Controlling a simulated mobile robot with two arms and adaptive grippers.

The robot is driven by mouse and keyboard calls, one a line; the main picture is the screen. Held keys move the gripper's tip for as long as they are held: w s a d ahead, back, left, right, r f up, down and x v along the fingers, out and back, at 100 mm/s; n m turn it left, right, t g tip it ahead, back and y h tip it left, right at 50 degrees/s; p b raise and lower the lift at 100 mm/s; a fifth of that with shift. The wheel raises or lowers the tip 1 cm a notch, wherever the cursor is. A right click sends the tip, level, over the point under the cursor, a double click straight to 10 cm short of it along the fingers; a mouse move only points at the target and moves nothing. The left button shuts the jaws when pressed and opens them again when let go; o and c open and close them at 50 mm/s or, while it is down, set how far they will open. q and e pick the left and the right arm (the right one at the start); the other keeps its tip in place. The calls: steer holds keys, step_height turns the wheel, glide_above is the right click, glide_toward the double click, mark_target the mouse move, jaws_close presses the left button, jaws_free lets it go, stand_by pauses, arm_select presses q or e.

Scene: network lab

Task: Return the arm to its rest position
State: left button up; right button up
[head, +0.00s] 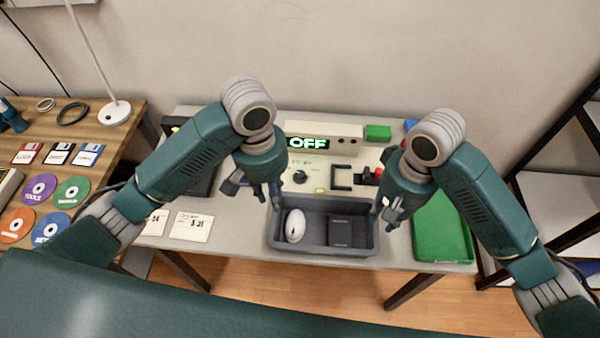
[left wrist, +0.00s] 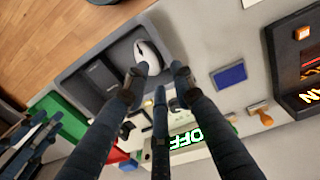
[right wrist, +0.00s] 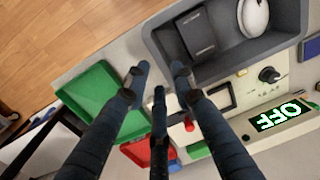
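My left gripper (head: 266,192) hangs over the left end of the grey bin, fingers pointing down. In the left wrist view its fingers (left wrist: 157,80) are spread with nothing between them. My right gripper (head: 389,208) hangs at the right end of the bin, beside the green tray. In the right wrist view its fingers (right wrist: 159,78) are spread and empty. Both arms are bent, with the forearms coming in from the lower corners of the head view.
The grey bin (head: 322,253) holds a white mouse (head: 295,226) and a dark box (head: 348,231). A green tray (head: 443,228) lies right. Behind stands a panel with a green OFF display (head: 307,143). Price cards (head: 192,226) lie left. A wooden table (head: 105,135) holds discs.

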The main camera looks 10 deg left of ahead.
steer(key=shift+r, duration=0.95)
